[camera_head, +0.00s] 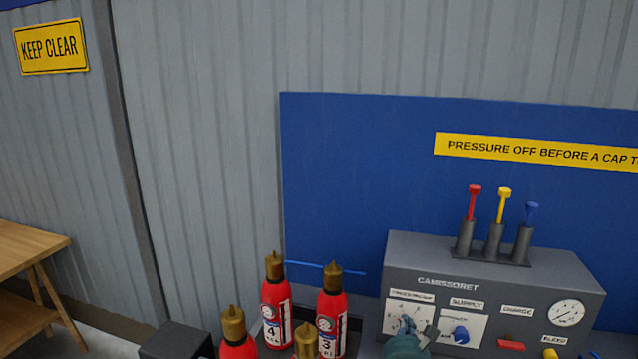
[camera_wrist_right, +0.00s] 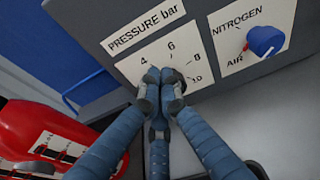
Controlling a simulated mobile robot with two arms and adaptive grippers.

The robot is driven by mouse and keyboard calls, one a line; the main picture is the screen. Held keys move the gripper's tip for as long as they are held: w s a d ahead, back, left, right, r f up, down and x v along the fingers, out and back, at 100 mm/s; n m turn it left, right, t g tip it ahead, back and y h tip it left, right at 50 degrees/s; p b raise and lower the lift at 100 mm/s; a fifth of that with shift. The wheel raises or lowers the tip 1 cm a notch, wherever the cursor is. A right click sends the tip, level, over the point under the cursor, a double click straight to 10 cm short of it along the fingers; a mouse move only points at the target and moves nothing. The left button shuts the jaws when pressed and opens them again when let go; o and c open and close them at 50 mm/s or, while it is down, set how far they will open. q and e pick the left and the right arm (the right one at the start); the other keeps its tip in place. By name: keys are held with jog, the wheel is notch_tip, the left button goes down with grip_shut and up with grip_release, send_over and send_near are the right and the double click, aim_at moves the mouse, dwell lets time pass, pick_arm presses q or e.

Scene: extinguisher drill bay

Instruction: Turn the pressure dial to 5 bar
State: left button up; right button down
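In the head view my right gripper (camera_head: 408,330) covers part of the pressure plate (camera_head: 425,311) at the panel's left. My left gripper is not in view.
Right of the pressure dial is a blue supply knob (camera_wrist_right: 264,40) marked nitrogen and air. Red extinguishers (camera_head: 276,306) with brass tops stand close to the panel's left. A round gauge (camera_head: 566,313) and three coloured levers (camera_head: 497,226) are on the grey panel unit.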

jog(key=shift+s+d+f+p, duration=0.3)
jog(key=shift+d+f+p, duration=0.05)
jog(key=shift+d+p, duration=0.2)
jog(key=shift+s+d+f+p, duration=0.25)
jog(key=shift+d+f+p, duration=0.1)
jog(key=shift+d+p, duration=0.15)
jog(key=shift+a, duration=0.3)
jog(key=shift+d+p+v, duration=0.15)
jog(key=shift+p+v, duration=0.65)
jog(key=shift+v, duration=0.6)
jog(key=shift+d+p+v, duration=0.1)
jog(key=shift+p+v, duration=0.7)
jog(key=shift+v, duration=0.6)
jog(key=shift+f, duration=0.1)
